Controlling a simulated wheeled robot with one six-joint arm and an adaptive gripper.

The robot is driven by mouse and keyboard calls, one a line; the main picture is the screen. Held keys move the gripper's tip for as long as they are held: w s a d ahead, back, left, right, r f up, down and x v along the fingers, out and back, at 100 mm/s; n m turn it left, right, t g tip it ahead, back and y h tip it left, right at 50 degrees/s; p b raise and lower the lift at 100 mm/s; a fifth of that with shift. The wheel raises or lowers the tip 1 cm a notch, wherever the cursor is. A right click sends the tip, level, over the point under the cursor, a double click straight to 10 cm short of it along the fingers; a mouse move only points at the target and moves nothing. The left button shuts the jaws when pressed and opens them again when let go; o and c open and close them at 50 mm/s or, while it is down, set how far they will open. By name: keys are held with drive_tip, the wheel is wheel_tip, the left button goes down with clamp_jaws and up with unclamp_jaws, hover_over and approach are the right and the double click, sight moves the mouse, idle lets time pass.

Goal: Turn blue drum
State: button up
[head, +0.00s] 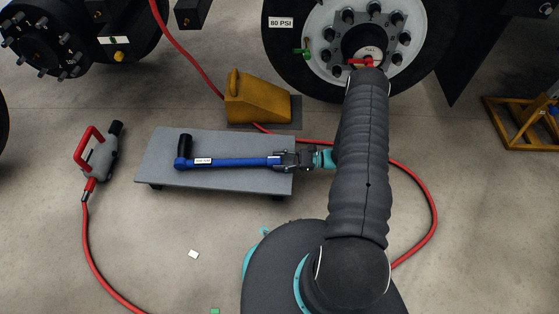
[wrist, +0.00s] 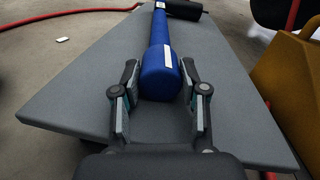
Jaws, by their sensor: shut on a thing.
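A blue bar-shaped tool (head: 235,162) lies along a grey board (head: 235,141). It has a white label and a black upright handle (head: 185,144) at its left end. In the wrist view its near end is a thick, rounded blue drum (wrist: 160,78), with a thinner shaft running away to the black handle (wrist: 182,9). My gripper (head: 283,160) comes in from the right and is shut on the blue drum, one finger on each side. In the wrist view my gripper (wrist: 158,82) shows low over the board. No separate barrel-like drum shows.
A yellow wheel chock (head: 257,101) stands behind the board, before a large tyre (head: 290,75). A red hose (head: 432,205) loops right of my arm. A grey tool with a red handle (head: 98,158) stands left on the floor. A yellow frame (head: 520,125) is at right.

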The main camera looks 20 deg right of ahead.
idle(0.8)
drive_tip(key=o, duration=1.1)
drive_tip(key=shift+o, duration=0.2)
drive_tip(key=shift+d, duration=0.1)
drive_tip(key=v, duration=1.1)
drive_tip(key=shift+d, duration=0.4)
